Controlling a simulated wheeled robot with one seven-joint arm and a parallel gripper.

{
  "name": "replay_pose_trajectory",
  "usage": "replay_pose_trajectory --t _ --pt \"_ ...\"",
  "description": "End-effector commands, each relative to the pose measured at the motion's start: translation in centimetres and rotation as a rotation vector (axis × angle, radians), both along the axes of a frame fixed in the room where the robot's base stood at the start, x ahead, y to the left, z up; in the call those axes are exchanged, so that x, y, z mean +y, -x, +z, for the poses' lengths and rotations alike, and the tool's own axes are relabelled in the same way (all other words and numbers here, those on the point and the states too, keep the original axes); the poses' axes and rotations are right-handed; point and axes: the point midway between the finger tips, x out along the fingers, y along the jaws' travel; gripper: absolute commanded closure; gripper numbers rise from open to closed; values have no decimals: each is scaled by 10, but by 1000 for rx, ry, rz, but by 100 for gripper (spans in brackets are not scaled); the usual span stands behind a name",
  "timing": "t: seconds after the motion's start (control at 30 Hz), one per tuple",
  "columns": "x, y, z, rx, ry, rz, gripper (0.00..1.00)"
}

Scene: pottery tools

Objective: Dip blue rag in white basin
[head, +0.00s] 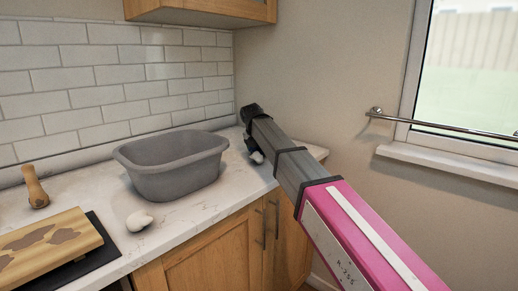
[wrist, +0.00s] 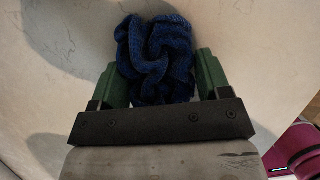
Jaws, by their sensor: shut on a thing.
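A crumpled dark blue rag (wrist: 155,50) is held between the green fingers of my gripper (wrist: 160,72) in the wrist view. Pale counter surface with shadows shows behind it. In the head view a deep, oval basin (head: 172,180) stands on the counter; it looks grey rather than white. The end of my arm is to the right of the basin, over the counter's right end. My arm hides the rag and most of the gripper there. The basin's inner floor is mostly hidden by its near wall.
A marble-look counter (head: 85,187) runs along the tiled wall. A small white lump (head: 138,221) lies in front of the basin. A wooden tool (head: 36,188) and a patterned wooden block (head: 45,246) are at the left. A wall cabinet (head: 205,10) hangs above; a rail (head: 440,125) is at the right.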

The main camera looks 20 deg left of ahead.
Motion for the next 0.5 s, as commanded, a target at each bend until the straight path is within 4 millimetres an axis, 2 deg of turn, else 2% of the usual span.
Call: replay_pose_trajectory --t 0.07,0.1,0.5 --pt "0 0 0 0 0 0 36" --pt "0 0 0 0 0 0 19" --pt "0 0 2 0 0 0 19"
